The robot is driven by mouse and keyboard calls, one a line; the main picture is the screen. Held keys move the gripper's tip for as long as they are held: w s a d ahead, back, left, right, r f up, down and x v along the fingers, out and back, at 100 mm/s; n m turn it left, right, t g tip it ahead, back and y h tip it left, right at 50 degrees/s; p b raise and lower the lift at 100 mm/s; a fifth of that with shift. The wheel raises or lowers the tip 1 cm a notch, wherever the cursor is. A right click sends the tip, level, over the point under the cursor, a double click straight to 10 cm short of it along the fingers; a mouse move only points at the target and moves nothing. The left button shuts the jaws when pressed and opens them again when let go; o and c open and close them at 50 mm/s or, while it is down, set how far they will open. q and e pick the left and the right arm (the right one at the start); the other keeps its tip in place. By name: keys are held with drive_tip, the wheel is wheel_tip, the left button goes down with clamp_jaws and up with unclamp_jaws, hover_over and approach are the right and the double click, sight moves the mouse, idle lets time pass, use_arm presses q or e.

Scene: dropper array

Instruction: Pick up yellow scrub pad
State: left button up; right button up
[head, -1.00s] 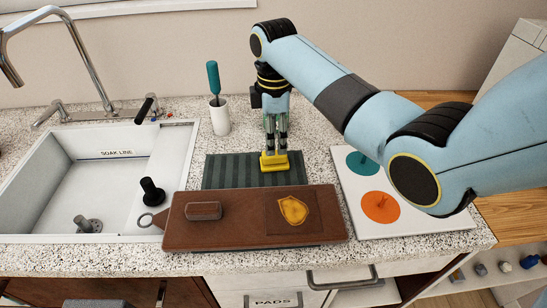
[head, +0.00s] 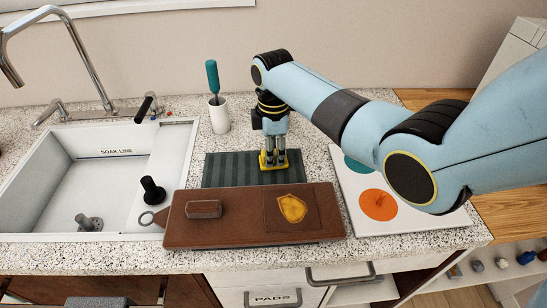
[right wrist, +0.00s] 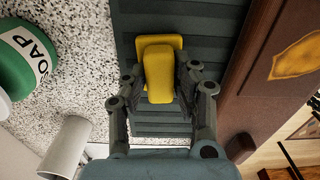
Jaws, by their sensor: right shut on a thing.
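The yellow scrub pad (head: 263,160) is on the dark green striped mat (head: 222,170), behind the brown board. My right gripper (head: 273,163) points down at it, with a finger on either side. In the right wrist view the pad (right wrist: 159,75) has a raised yellow block over a wider yellow part. The fingers of my right gripper (right wrist: 160,84) are shut on that block. Much of the pad is hidden by the fingers in the head view. I cannot tell whether it still touches the mat. My left gripper is not in view.
A brown board (head: 240,229) with a yellow shield emblem lies in front of the mat. A white cup (head: 219,117) with a teal-handled tool stands behind left, beside the sink (head: 50,205). A white panel (head: 420,222) lies right.

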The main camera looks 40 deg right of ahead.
clamp_jaws()
drive_tip(key=shift+r, duration=0.2)
drive_tip(key=r, duration=0.4)
drive_tip(key=shift+s+a, duration=0.15)
drive_tip(key=shift+s, duration=0.15)
drive_tip(key=s+a+r, duration=0.4)
drive_tip(key=s+r, duration=0.2)
drive_tip(key=s, duration=0.4)
drive_tip(key=shift+r+b, duration=0.3)
